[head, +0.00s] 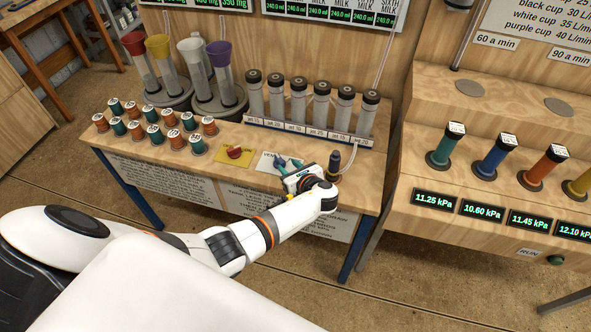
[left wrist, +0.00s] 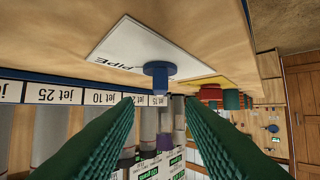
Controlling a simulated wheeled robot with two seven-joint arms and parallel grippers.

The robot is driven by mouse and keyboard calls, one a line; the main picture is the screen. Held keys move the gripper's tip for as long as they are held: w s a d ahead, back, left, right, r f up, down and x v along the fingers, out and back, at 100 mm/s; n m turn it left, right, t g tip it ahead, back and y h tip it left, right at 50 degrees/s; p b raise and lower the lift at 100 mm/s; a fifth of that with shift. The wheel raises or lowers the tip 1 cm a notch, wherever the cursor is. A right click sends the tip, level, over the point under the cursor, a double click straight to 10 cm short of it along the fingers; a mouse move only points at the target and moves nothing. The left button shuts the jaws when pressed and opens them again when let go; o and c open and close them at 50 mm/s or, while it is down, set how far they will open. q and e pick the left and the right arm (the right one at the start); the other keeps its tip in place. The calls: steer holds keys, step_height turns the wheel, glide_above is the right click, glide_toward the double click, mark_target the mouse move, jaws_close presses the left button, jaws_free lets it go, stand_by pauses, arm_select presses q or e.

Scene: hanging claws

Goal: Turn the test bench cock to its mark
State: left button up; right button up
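My left gripper (head: 288,162) is over the front of the wooden bench, at a white plate (head: 265,160). In the left wrist view, its green ribbed fingers (left wrist: 159,99) are apart with nothing held between them. A blue round knob (left wrist: 159,69) with a short stub sits on the white plate (left wrist: 125,52), just beyond the gap between the fingertips. The plate's lettering reads "PIPE", upside down. A red knob (head: 235,152) sits on a yellow plate (head: 226,160) to the left. No label shows which knob is the cock, and no mark is readable. My right gripper is not in view.
A dark upright fitting (head: 333,165) with a clear hose stands right of my left gripper. Several grey cylinders (head: 298,100) stand in a row behind. Several thread spools (head: 153,115) stand to the left. A second bench (head: 420,165) with pressure displays stands at right.

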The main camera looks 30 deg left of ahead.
arm_select(q)
steer(key=shift+v, duration=2.15)
